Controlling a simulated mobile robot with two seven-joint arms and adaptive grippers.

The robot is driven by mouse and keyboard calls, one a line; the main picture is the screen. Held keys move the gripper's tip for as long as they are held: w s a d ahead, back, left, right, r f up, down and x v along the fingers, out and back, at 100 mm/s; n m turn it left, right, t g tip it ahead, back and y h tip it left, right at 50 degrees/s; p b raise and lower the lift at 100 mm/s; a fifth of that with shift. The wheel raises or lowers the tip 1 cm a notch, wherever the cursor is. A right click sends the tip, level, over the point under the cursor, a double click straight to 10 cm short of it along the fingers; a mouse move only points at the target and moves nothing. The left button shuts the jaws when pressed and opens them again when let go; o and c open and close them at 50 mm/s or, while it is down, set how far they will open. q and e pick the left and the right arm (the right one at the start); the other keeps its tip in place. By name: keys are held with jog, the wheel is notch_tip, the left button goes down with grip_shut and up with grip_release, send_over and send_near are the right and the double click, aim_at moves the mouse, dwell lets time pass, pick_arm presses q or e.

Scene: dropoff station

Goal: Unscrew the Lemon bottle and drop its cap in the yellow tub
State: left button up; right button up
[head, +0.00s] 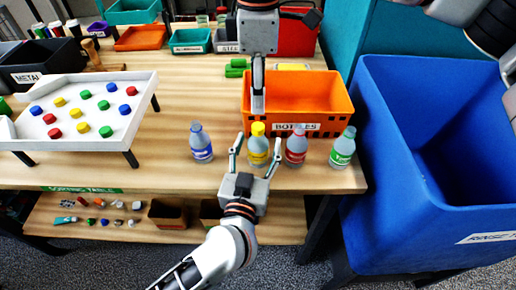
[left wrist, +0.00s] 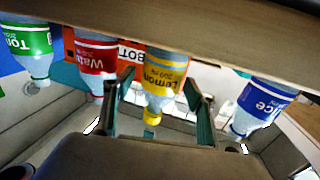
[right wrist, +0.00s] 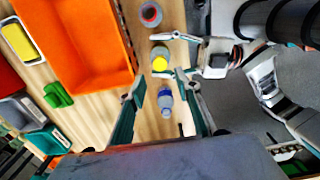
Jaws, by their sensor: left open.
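The Lemon bottle (head: 258,150) stands upright near the table's front edge, with its yellow cap (head: 258,128) on. My left gripper (head: 254,146) is open, with a finger on each side of the bottle; the left wrist view shows the bottle's yellow label (left wrist: 165,72) between them. My right gripper (head: 258,108) reaches down over the orange bin. In the right wrist view it is open and empty, with the yellow cap (right wrist: 160,64) just beyond its fingertips. A yellow rectangular thing with a pale rim (right wrist: 20,42) lies behind the bin; I cannot tell whether it is the tub.
A blue-capped bottle (head: 201,145) stands left of Lemon; a red one (head: 296,147) and a green-labelled one (head: 343,148) stand right. The orange bin (head: 338,103) is behind. A white tray (head: 140,108) is left and a large blue bin (head: 385,150) right.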

aim_at(258, 126)
pick_arm(q)
grip_shut()
pick_arm(e)
jog(key=m, duration=0.4)
jog(key=shift+f, duration=4)
grip_shut()
